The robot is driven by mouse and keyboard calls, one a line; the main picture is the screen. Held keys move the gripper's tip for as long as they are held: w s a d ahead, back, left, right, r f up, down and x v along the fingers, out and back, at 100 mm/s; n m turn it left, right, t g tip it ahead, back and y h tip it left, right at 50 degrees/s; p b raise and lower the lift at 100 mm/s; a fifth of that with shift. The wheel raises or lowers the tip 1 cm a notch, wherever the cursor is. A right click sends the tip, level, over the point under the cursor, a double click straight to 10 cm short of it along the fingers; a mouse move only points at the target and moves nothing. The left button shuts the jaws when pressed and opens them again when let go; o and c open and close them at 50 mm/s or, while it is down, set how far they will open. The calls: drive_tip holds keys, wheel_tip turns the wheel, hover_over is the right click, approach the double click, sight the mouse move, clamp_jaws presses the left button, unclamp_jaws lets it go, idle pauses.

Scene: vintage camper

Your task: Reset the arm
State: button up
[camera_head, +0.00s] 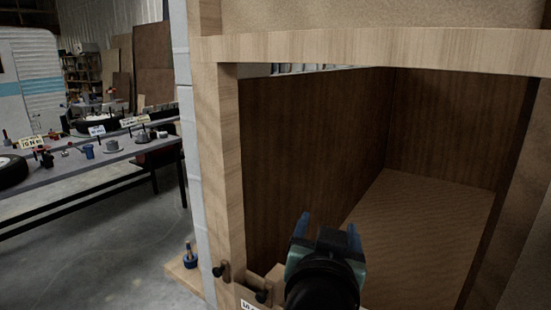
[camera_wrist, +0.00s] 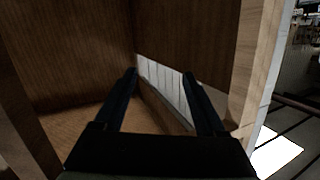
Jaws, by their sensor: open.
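My gripper (camera_head: 327,228) is at the lower middle of the head view, in front of the opening of a wooden cabinet (camera_head: 228,170). In the wrist view my gripper (camera_wrist: 160,75) shows two dark fingers spread apart with nothing between them. The fingers point into the cabinet, toward its inner walls (camera_wrist: 185,25). The cabinet's floor (camera_head: 420,215) is bare where I can see it. My arm hides the lower front edge of the opening in part.
A long table (camera_head: 70,165) with tools and tires stands at left. Concrete floor between is clear.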

drive_tip(key=s+a+n+t+y, duration=0.1)
drive_tip(key=s+a+n+y, duration=0.2)
drive_tip(key=a, duration=0.4)
drive_tip(key=s+r+t, duration=0.5)
drive_tip(key=s+r, duration=0.1)
drive_tip(key=r, duration=0.7)
drive_tip(key=s+r+n+t, duration=0.1)
drive_tip(key=s+r+t, duration=0.4)
drive_tip(key=r, duration=0.8)
drive_tip(key=shift+s+a+r+t+y, duration=0.2)
drive_tip(key=shift+s+a+t+y, duration=0.15)
drive_tip(key=shift+s+t, duration=0.1)
drive_tip(key=shift+f, duration=0.1)
